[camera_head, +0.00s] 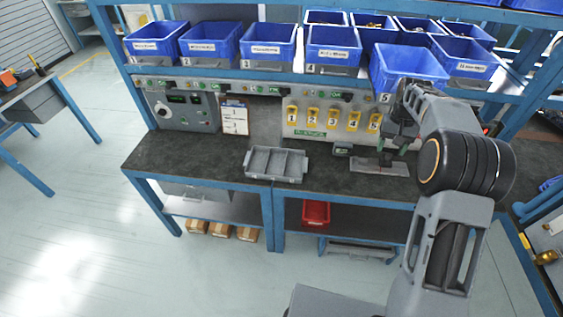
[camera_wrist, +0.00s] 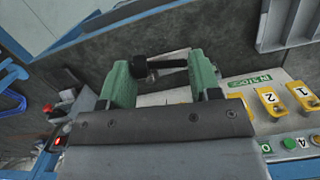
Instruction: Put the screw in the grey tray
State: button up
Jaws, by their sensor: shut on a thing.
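My gripper (camera_wrist: 160,70) is shut on the screw (camera_wrist: 168,64), which lies crosswise between the two green fingers. The screw has a black head and a thin metallic shank. In the head view my gripper (camera_head: 390,143) is over the right part of the bench; the screw is too small to make out there. The grey tray (camera_head: 275,178) sits on the dark bench top to the left of my gripper, with open compartments that look empty. Its edge also shows at the top right of the wrist view (camera_wrist: 285,45).
A flat grey plate (camera_head: 378,168) lies on the bench below my gripper. A panel with several yellow numbered parts (camera_head: 332,118) stands behind. Blue bins (camera_head: 265,45) line the shelf above, one tilted forward near my arm. The bench left of the tray is clear.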

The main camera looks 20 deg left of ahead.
aim_at(276, 167)
jog(key=u, duration=0.5)
jog(key=k, duration=0.55)
jog(key=u, duration=1.25)
jog(key=i, duration=1.15)
jog(key=z, duration=0.4)
